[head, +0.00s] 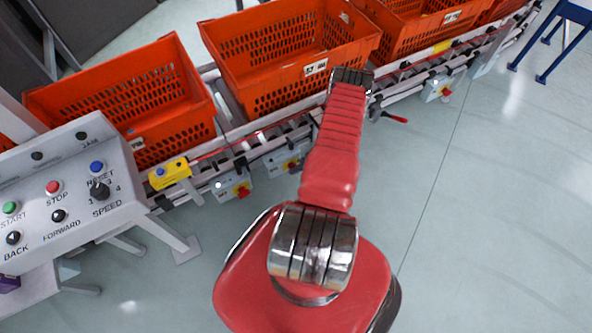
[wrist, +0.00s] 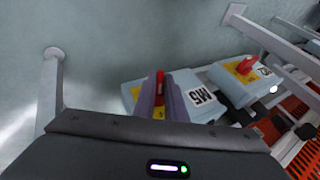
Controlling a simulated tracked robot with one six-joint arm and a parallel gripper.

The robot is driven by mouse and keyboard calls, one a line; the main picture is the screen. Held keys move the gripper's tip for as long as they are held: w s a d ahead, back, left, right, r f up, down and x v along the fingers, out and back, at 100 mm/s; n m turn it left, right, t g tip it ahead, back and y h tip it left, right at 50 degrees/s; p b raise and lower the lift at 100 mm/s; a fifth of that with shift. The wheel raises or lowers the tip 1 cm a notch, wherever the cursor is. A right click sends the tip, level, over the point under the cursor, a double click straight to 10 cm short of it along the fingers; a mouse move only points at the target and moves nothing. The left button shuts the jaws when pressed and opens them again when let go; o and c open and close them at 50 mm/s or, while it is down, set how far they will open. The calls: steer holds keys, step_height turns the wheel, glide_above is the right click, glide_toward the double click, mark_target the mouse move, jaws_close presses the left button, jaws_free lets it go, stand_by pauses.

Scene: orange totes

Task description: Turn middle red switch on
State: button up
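Red rotary switches on yellow plates sit on pale grey boxes along the conveyor. In the head view one red switch (head: 242,191) is at the left, another (head: 293,164) is nearer the middle, and one (head: 446,92) is beyond my arm. In the wrist view, my gripper (wrist: 161,88) points at a box marked M5 (wrist: 201,97). Its two fingers flank that box's red switch handle (wrist: 160,76), with a narrow gap between them. Whether they touch the handle is unclear. A second box's red switch (wrist: 246,65) is to the right. My fingers are mostly hidden in the head view.
Orange totes (head: 290,50) stand on the roller conveyor behind the boxes. A yellow button box (head: 170,173) is on the rail. A control panel (head: 62,190) with buttons is at the left. A blue stand (head: 565,35) is at top right. The floor in front is clear.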

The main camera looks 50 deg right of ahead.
steer(key=shift+w+d+r, duration=0.1)
steer(key=shift+d, duration=0.1)
jaws_close()
steer(key=shift+w+d+t+y, duration=0.1)
steer(key=shift+d+t+y, duration=0.15)
steer(key=shift+t+y, duration=0.25)
steer(key=o, duration=0.6)
jaws_free()
steer(key=shift+a, duration=0.15)
steer(key=shift+s, duration=0.2)
steer(key=shift+s+r, duration=0.15)
steer(key=shift+r, duration=0.1)
steer(key=v, duration=1.3)
steer(key=shift+d, duration=0.35)
